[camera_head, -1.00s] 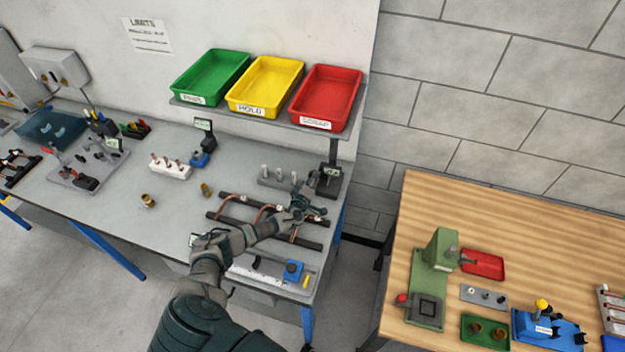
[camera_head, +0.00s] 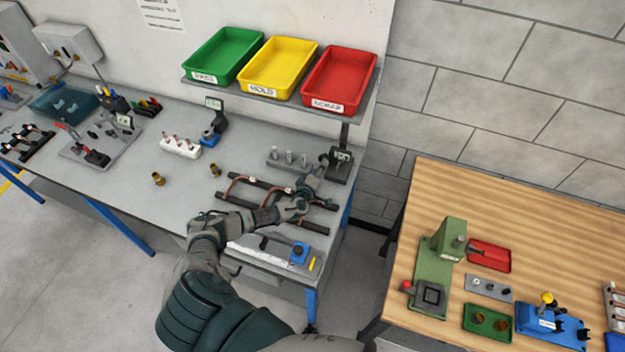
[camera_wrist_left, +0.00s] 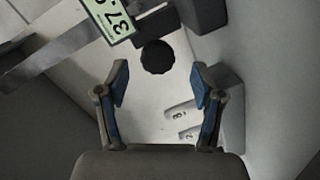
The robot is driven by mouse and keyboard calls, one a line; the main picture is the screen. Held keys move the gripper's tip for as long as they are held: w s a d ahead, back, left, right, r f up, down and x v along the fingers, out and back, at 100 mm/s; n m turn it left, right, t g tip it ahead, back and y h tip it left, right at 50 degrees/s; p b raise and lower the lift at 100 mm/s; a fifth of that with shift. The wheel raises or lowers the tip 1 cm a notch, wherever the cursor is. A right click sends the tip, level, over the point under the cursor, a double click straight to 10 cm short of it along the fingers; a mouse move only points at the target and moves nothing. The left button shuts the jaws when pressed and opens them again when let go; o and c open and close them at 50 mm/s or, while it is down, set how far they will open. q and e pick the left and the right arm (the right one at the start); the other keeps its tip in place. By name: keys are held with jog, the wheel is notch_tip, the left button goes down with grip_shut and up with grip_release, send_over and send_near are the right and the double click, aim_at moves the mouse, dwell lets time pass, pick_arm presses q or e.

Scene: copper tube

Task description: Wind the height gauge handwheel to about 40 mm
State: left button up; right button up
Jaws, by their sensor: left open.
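The height gauge (camera_head: 340,168) stands at the right end of the grey bench, a dark post with a small display. In the left wrist view its green-lit display (camera_wrist_left: 110,18) is tilted and partly cut off; I can read "37" and a point. The dark round handwheel (camera_wrist_left: 157,57) shows below the display. My left gripper (camera_head: 318,172) reaches up to the gauge from the front. In the left wrist view my left gripper (camera_wrist_left: 159,78) is open, its two fingers on either side of the handwheel in the picture. Contact cannot be told. My right gripper is not in view.
A block with upright pins (camera_head: 289,158) stands just left of the gauge. A dark rack with copper tubes (camera_head: 240,182) lies under my forearm. A shelf with green, yellow and red trays (camera_head: 338,80) overhangs behind. A wooden table (camera_head: 540,225) stands to the right.

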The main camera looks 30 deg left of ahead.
pick_arm(q)
jog(key=v, duration=0.8)
jog(key=shift+s+a+f, duration=0.15)
jog(key=shift+s, duration=0.1)
jog(key=shift+c, duration=0.2)
